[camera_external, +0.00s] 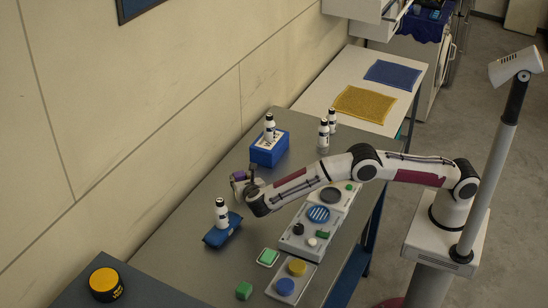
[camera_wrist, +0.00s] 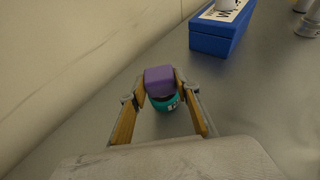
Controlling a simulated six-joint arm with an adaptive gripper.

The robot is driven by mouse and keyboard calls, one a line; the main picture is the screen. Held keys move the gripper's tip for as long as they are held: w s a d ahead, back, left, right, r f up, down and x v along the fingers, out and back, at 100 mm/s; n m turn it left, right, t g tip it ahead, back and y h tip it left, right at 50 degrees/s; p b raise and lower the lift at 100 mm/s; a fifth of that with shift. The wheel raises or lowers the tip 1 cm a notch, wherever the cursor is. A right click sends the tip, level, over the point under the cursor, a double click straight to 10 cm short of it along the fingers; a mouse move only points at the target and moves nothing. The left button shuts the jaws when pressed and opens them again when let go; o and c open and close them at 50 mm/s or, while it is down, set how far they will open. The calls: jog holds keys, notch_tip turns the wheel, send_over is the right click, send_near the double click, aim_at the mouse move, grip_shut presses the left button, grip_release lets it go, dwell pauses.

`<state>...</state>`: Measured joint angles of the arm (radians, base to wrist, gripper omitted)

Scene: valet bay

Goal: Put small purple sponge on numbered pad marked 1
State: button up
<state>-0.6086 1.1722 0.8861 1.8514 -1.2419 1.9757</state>
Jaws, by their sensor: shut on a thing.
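My gripper (camera_wrist: 160,86) is shut on the small purple sponge (camera_wrist: 159,79), with one finger on each side of it. In the external view my gripper (camera_external: 245,187) is near the wall side of the grey table, with the purple sponge (camera_external: 238,175) at its tip. In the wrist view a teal round thing (camera_wrist: 163,103) with a small white marking shows just beyond the sponge; the sponge partly covers it, and I cannot tell whether they touch. I cannot make out a pad marked 1 in either view.
A blue box (camera_external: 268,150) with a bottle on it stands behind my gripper. Grey trays (camera_external: 285,246) with discs and small blocks line the table's right side. A green block (camera_external: 244,290) is nearer.

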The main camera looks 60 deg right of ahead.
jog(key=shift+f, duration=0.15)
jog(key=o, duration=0.8)
jog(key=shift+a, duration=0.1)
jog(key=v, duration=1.2)
jog(key=shift+w, duration=0.1)
dwell(0.6)
